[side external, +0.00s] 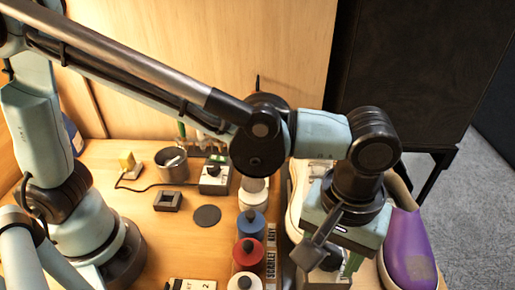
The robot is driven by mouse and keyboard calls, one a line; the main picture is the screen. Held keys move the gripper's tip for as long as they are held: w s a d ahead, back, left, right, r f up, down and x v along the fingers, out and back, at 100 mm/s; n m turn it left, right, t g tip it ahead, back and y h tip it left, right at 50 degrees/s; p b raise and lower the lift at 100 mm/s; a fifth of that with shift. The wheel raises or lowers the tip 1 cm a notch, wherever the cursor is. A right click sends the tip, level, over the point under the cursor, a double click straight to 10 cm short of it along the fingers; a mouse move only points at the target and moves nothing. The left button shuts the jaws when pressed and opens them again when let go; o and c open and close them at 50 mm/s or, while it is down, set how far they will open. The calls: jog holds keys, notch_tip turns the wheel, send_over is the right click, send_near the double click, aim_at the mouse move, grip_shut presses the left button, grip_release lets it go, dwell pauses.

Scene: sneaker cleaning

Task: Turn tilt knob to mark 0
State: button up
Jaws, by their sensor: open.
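My gripper (318,250) hangs at the right side of the bench, pointing down, its dark finger in plain view and the other mostly hidden. It is open. Just below it is a pale block with a dark top part (331,262), partly covered by the gripper; I cannot tell whether this is the tilt knob or whether a finger touches it. A small grey box with a black knob (213,170) stands farther back on the bench, well apart from the gripper. No mark 0 is readable.
Bottles with blue (251,222) and red (248,252) tops stand in a row left of the gripper. A purple shoe (408,250) lies to its right. A metal cup (172,165), a black disc (207,215) and a small dark tray (168,201) sit on the wooden bench (180,240).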

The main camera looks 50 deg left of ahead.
jog(key=m, duration=1)
dwell(0.3)
jog(key=c, duration=0.8)
jog(key=shift+n, duration=1)
jog(key=o, duration=0.8)
